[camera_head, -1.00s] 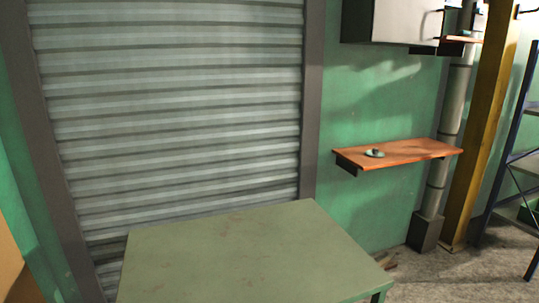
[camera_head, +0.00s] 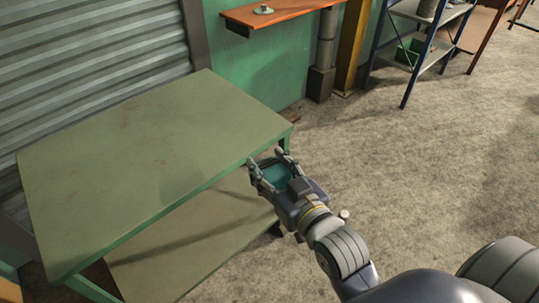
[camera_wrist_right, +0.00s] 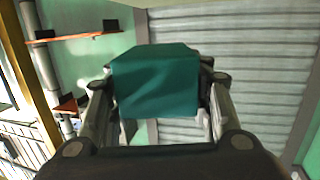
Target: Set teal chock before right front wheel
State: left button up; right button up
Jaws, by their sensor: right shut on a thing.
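The teal chock (camera_wrist_right: 155,82) is a dark teal block held between the fingers of my right gripper in the right wrist view. In the head view my right gripper (camera_head: 270,168) is shut on the chock (camera_head: 276,177), beside the right end of the green table and a little off its edge. The gripper's fingers partly hide the chock there. No vehicle or wheel shows in any view. My left gripper is not in view.
A green table (camera_head: 140,150) with a bare top and a lower shelf (camera_head: 190,245) stands at the left. An orange wall shelf (camera_head: 290,12) holds a small object. A blue metal rack (camera_head: 425,45) stands at the back. The concrete floor (camera_head: 430,150) at the right is clear.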

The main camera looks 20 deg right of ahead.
jog(key=a+r+n+g+y, duration=0.2)
jog(key=a+n+g+y, duration=0.6)
jog(key=a+n+y, duration=0.3)
jog(key=shift+a+g+y, duration=0.4)
jog(key=shift+a+y, duration=0.5)
jog(key=shift+a, duration=1.3)
